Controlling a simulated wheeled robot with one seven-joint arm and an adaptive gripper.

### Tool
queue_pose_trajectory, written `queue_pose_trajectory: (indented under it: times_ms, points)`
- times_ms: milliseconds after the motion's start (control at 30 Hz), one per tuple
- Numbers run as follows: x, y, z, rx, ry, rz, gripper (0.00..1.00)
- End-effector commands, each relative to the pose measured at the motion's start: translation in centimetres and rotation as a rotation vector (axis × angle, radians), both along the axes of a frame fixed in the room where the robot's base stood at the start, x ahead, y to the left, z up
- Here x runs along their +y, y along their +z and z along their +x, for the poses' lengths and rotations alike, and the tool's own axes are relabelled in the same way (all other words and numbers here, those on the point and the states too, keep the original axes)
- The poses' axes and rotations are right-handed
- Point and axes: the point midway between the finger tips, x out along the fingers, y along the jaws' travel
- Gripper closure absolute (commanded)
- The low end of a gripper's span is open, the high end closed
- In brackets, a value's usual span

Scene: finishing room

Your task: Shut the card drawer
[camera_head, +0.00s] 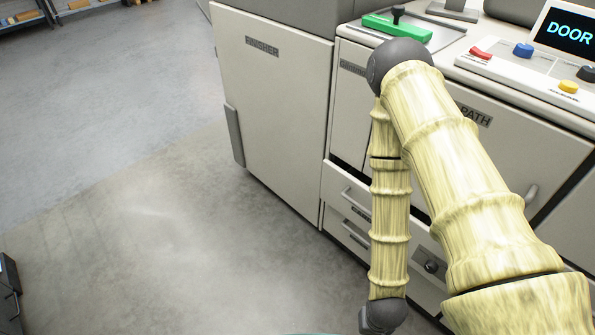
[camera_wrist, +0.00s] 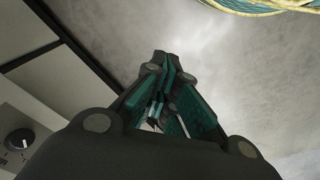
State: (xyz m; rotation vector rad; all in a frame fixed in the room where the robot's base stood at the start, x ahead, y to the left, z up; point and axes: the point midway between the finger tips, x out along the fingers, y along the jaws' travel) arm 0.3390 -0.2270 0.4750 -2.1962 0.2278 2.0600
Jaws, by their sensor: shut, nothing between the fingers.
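My gripper (camera_wrist: 163,105) shows in the wrist view, shut and empty, over grey floor. Pale cabinet faces are left of it, apart from the fingertips.
A tall cabinet door (camera_head: 275,110) stands left of the drawers, with a grey handle at its edge. A black knob (camera_head: 430,266) is right of my forearm. A green tool (camera_head: 397,27) and a button panel (camera_head: 520,60) are on top.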

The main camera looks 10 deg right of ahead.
Motion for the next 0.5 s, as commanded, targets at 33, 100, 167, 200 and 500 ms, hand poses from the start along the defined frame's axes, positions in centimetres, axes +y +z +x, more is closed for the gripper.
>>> queue_pose_trajectory:
  times_ms: [33,100,167,200,500]
  points:
    - [0.1,-0.9,2.2,-0.043,-0.082,-0.01,1.0]
    - [0.2,-1.5,5.7,-0.115,-0.237,-0.025,1.0]
    - [0.4,-1.7,8.9,-0.184,-0.389,-0.028,1.0]
    - [0.6,-1.8,11.0,-0.231,-0.494,-0.027,1.0]
    - [2.3,0.6,25.4,-0.579,-1.282,0.111,1.0]
